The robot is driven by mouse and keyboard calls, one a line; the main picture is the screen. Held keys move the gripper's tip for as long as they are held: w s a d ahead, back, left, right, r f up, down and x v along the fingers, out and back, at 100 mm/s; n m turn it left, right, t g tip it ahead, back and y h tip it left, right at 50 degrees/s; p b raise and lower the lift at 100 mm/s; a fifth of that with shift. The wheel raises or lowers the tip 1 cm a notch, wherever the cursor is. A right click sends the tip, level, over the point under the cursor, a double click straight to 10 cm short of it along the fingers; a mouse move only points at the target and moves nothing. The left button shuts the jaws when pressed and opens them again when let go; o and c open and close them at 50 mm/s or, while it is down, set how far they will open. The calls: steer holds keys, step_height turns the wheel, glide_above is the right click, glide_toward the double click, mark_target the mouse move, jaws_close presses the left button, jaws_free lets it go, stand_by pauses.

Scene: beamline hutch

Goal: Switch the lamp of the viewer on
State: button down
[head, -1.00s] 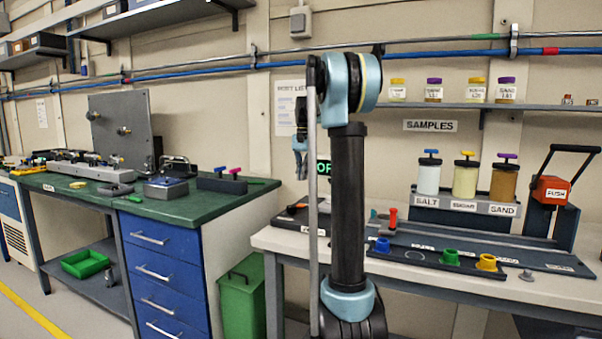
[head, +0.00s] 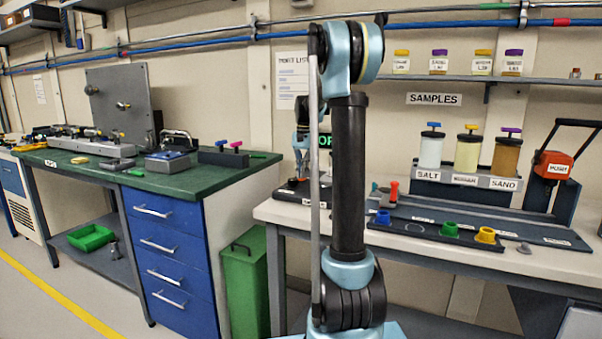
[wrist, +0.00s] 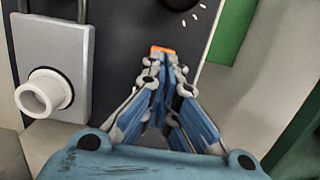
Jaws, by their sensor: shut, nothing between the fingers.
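My gripper (wrist: 160,62) is shut and empty, its fingertips at a small orange piece (wrist: 162,49) on a dark panel (wrist: 125,60). The piece looks like a switch; whether the tips touch it I cannot tell. On the panel's left is a grey box with a white round tube (wrist: 43,93). A black knob (wrist: 187,8) with white tick marks is above and right of the tips. I take these as parts of the viewer. In the head view, my gripper (head: 302,150) is low over the left end of the white bench, partly hidden by my arm.
The white bench (head: 290,213) also carries a dark tray with blue, green and yellow cups (head: 449,229). Behind stand salt, sugar and sand dispensers (head: 467,152) and a press with a red block (head: 553,165). A green bin (head: 244,285) stands between the benches.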

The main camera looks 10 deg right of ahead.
steer(key=shift+f, duration=0.1)
steer(key=shift+s+a+f+t, duration=0.15)
steer(key=shift+t, duration=0.25)
steer(key=shift+s+a+f+t+h, duration=0.1)
steer(key=shift+s+f+t+h, duration=0.1)
steer(key=shift+s+t+h, duration=0.35)
steer(key=shift+w, duration=0.1)
steer(key=shift+w+r, duration=0.1)
steer(key=shift+w, duration=0.15)
steer(key=shift+w+d+r, duration=0.1)
steer(key=shift+w+d, duration=0.15)
steer(key=shift+d, duration=0.3)
steer(key=shift+w, duration=0.1)
